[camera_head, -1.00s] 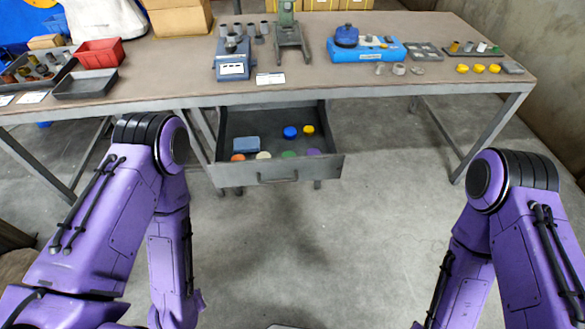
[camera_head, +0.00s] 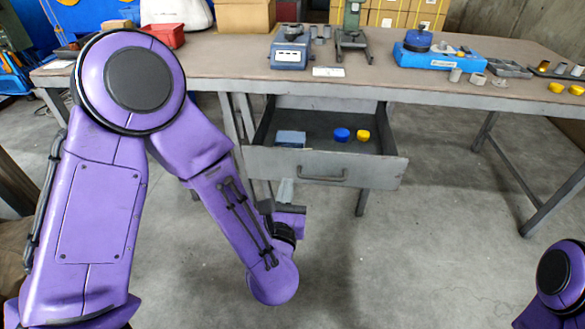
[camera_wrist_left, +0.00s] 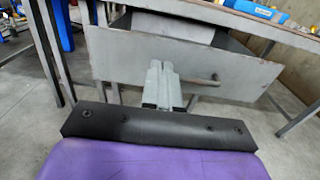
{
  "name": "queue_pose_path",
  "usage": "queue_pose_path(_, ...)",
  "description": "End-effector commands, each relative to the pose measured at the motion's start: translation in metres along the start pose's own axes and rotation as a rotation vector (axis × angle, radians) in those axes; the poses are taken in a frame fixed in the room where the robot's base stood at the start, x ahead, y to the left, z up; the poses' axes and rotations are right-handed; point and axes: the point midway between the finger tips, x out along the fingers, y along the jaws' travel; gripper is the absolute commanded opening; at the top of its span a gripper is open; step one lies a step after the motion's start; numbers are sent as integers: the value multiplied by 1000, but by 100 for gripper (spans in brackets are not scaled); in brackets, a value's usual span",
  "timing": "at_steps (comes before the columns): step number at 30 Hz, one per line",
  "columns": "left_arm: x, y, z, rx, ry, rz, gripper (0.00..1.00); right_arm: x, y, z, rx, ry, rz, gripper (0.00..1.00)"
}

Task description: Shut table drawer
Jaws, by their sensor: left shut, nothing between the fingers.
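The grey metal table drawer (camera_head: 380,170) stands pulled open under the table, with a bar handle (camera_head: 323,178) on its front. Inside it show a blue-grey box, a blue round piece and a yellow round piece. My left gripper (camera_head: 286,186) is in front of the drawer front, left of the handle, pointing at it. In the left wrist view the shut, empty fingers (camera_wrist_left: 158,68) overlap the drawer front (camera_wrist_left: 115,60) beside the handle (camera_wrist_left: 200,81). I cannot tell whether they touch it. My right gripper is out of view.
The table (camera_head: 350,82) carries a blue machine (camera_head: 430,57), a grey-blue device (camera_head: 291,47), a red bin (camera_head: 163,36) and cardboard boxes (camera_head: 246,15). A table leg (camera_head: 515,172) stands at the right. The floor in front of the drawer is clear.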

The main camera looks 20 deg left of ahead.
Motion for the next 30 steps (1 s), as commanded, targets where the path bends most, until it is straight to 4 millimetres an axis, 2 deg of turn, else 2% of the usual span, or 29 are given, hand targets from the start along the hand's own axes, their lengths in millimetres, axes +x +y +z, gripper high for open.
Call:
queue_pose_path(1, 5, 1, -14, -6, -4, 4, 0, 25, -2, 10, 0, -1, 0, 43)
queue_pose_path(7, 19, 0, -13, -8, -2, -3, 0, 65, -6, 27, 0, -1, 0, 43)
queue_pose_path(9, 34, 0, -2, -2, 1, -3, 0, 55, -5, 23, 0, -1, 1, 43)
queue_pose_path(18, 92, 0, -3, 1, 3, -3, 0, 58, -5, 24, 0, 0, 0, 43)
queue_pose_path(24, 108, -1, -3, 2, 3, -5, 0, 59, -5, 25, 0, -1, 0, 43)
queue_pose_path(30, 109, -1, -3, 2, 3, -6, 0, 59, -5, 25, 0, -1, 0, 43)
